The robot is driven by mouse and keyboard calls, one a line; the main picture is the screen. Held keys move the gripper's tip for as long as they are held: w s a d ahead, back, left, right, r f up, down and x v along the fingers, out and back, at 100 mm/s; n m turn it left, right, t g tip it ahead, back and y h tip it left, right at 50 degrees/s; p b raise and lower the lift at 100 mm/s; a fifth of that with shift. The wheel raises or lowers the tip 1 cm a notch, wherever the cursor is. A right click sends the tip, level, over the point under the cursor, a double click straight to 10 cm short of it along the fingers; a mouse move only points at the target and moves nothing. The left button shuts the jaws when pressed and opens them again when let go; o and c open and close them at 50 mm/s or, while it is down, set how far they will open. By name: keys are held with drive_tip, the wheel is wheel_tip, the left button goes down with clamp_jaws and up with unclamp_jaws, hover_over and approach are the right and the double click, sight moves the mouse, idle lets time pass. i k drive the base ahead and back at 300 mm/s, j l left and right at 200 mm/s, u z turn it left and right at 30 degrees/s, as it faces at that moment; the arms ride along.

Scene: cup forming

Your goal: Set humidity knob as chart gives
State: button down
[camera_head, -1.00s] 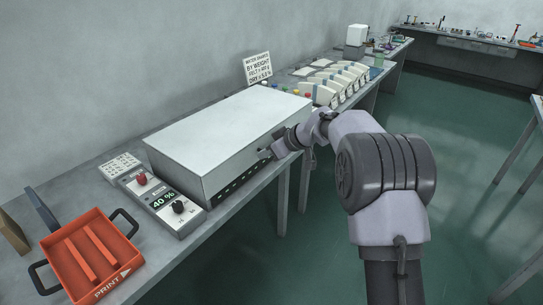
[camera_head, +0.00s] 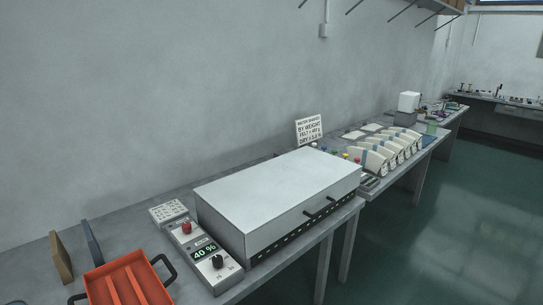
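A control panel (camera_head: 206,268) stands on the bench at the left end of a large grey box (camera_head: 285,200). It carries a red knob (camera_head: 187,228), a display (camera_head: 205,251) reading 40 %, and a black knob (camera_head: 218,262) nearer the front. Which knob sets humidity is too small to read. A small white chart card (camera_head: 169,212) with dark marks lies behind the panel, its text unreadable. A sign (camera_head: 309,131) behind the box mentions "by weight" and a dry value. My gripper and arm are out of view.
An orange tray (camera_head: 163,291) with dark handles lies at the front left, close to the panel. Two upright boards (camera_head: 62,258) stand behind it. Several fan-shaped white pieces (camera_head: 388,156) stand right of the box. Open floor (camera_head: 450,230) lies to the right.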

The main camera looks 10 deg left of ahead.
sight(217, 260)
drive_tip(key=i+j+u, duration=0.25)
drive_tip(key=j+u, duration=0.15)
drive_tip(key=i+j+u, duration=0.5)
drive_tip(key=i+u, duration=0.15)
drive_tip(key=u, duration=0.2)
